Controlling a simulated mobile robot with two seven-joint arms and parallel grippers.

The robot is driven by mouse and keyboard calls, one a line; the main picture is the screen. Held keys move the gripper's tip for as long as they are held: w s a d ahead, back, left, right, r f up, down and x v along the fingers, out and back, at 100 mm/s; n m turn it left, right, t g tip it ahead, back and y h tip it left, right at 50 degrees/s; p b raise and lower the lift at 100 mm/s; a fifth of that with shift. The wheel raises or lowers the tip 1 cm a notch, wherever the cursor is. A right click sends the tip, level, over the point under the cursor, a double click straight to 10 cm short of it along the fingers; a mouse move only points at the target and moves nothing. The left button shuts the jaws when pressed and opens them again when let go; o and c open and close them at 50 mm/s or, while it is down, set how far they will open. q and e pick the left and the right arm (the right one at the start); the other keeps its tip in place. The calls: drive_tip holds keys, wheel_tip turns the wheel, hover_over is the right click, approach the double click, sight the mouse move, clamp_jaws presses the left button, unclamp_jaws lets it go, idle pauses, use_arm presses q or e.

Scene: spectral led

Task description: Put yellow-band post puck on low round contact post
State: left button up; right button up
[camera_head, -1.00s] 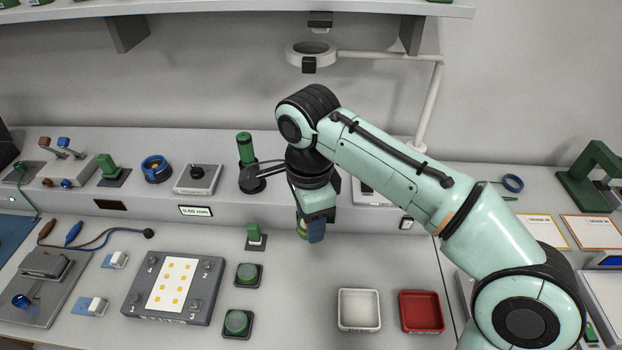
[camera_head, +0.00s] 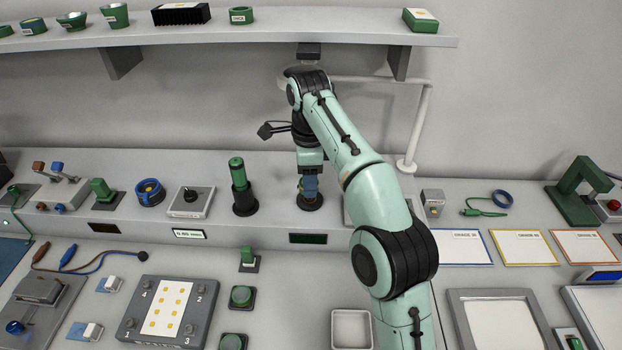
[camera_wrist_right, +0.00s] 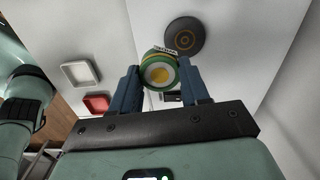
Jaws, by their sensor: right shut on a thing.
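My right gripper (camera_head: 308,190) points down over the raised back ledge, its blue fingers shut on the yellow-band post puck (camera_wrist_right: 160,72). In the right wrist view the puck has a green rim and a yellow centre, and it sits between the two fingertips. In the head view the fingers mostly hide it. The low round contact post (camera_head: 311,204), a dark disc, is just below the gripper. In the right wrist view the post (camera_wrist_right: 184,36) lies beyond the puck, up and to the right, its top bare with a thin ring. My left gripper is not in view.
A tall green-topped post (camera_head: 239,190) stands to the left of the gripper. A black knob box (camera_head: 192,200) and a blue ring (camera_head: 149,192) are farther left. A lamp arm (camera_head: 425,120) rises behind. A white tray (camera_head: 340,313) is on the bench in front.

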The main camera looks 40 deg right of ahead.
drive_tip(key=w, duration=0.1)
drive_tip(key=w+d+f, duration=0.1)
drive_tip(key=w+d+p, duration=0.1)
drive_tip(key=shift+w+d+f, duration=0.1)
drive_tip(key=shift+d+f, duration=0.15)
drive_tip(key=shift+f, duration=0.05)
drive_tip(key=shift+f+b, duration=0.3)
drive_tip(key=shift+s+f, duration=0.1)
drive_tip(key=shift+s, duration=0.15)
drive_tip(key=shift+s+a+f+b, duration=0.1)
drive_tip(key=shift+f+b, duration=0.25)
use_arm(q)
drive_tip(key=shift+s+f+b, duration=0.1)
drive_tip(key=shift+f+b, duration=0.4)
drive_tip(key=shift+b, duration=0.45)
use_arm(e)
drive_tip(key=shift+w+d+f, duration=0.1)
drive_tip(key=shift+w+f, duration=0.05)
drive_tip(key=shift+f, duration=0.8)
drive_tip(key=shift+w+d+f, duration=0.1)
drive_tip(key=shift+f, duration=0.85)
drive_tip(key=shift+w+f, duration=0.1)
drive_tip(key=shift+f, duration=0.15)
drive_tip(key=o, duration=1.1)
